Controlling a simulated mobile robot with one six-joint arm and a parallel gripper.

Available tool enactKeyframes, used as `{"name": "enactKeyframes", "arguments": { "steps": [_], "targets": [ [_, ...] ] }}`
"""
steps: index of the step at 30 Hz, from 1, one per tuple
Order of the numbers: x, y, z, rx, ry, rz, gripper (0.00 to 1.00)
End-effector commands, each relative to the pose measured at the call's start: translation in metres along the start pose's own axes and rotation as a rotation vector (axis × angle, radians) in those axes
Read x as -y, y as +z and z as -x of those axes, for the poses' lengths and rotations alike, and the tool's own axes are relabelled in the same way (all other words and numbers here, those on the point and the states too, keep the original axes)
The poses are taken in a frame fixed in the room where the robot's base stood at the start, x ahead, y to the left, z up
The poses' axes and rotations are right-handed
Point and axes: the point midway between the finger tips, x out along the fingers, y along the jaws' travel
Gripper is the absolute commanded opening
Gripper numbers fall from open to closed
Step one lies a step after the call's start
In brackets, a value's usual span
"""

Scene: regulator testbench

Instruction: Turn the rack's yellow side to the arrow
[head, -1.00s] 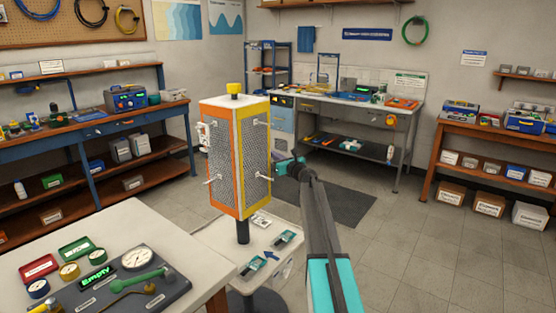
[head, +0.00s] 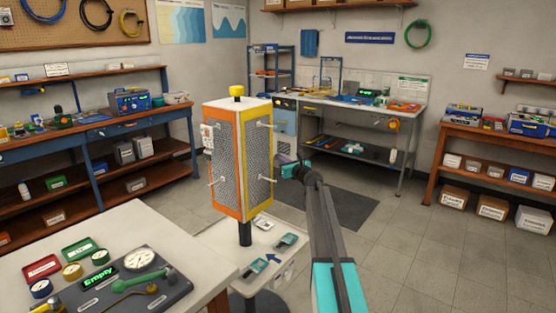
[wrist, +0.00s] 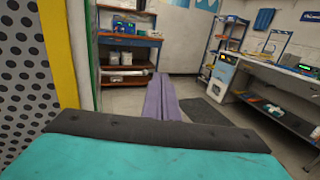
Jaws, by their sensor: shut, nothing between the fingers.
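The rack (head: 240,160) is an upright box of perforated panels with a white top and yellow knob, on a dark post. Its orange-framed side (head: 227,168) faces front left, its yellow-framed side (head: 259,163) front right. White pegs stick out of both. A dark blue arrow (head: 272,258) lies on the white stand top below, in front of the post. My gripper (head: 283,160) is shut and empty beside the rack's right edge. The wrist view shows its purple fingers (wrist: 160,98) together, right of the yellow frame (wrist: 57,45) and a green edge (wrist: 93,50); contact is unclear.
A white-topped table (head: 135,222) with a gauge panel stands at the front left. Small teal devices (head: 286,241) lie on the stand top (head: 240,275). Benches line the walls. The floor to the right is open, with a dark mat (head: 340,208) behind my arm.

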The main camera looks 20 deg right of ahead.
Motion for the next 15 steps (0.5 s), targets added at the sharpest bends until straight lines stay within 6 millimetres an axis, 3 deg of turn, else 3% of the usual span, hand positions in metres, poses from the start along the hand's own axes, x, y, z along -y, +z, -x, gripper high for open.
{"name": "enactKeyframes", "arguments": {
  "steps": [15],
  "targets": [
    [0.028,0.000,0.070,0.000,0.002,0.001,0.00]
  ]
}}
